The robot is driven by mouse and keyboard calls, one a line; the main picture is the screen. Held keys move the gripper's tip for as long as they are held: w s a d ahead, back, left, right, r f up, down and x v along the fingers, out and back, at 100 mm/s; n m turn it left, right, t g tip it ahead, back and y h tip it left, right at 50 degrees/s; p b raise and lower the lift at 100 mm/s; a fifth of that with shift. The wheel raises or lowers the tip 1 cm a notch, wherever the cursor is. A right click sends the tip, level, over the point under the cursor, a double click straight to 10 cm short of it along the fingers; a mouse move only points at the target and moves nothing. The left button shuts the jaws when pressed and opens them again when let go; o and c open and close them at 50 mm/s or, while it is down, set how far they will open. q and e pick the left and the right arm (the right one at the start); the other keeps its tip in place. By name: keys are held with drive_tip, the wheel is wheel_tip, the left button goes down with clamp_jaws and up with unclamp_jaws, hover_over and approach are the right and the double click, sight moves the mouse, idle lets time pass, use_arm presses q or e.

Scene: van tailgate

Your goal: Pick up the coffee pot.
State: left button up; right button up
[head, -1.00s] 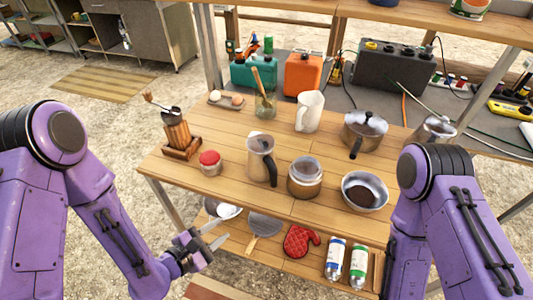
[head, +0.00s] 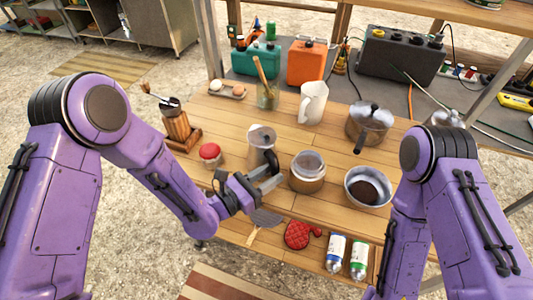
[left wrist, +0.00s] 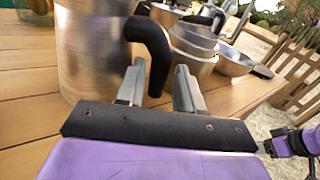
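The coffee pot (head: 261,143) is a silver metal pot with a black handle, upright on the wooden table. In the left wrist view the pot (left wrist: 90,50) fills the upper left, and its curved black handle (left wrist: 152,42) hangs down toward the gap between my fingers. My left gripper (head: 272,174) is at the pot's near side, by the handle. Its fingers (left wrist: 160,68) are open, one on each side of the handle's lower end, and do not look closed on it. My right gripper is out of view.
A red-lidded jar (head: 210,154) and a wooden grinder (head: 178,128) stand left.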

use_arm(q)
clamp_jaws()
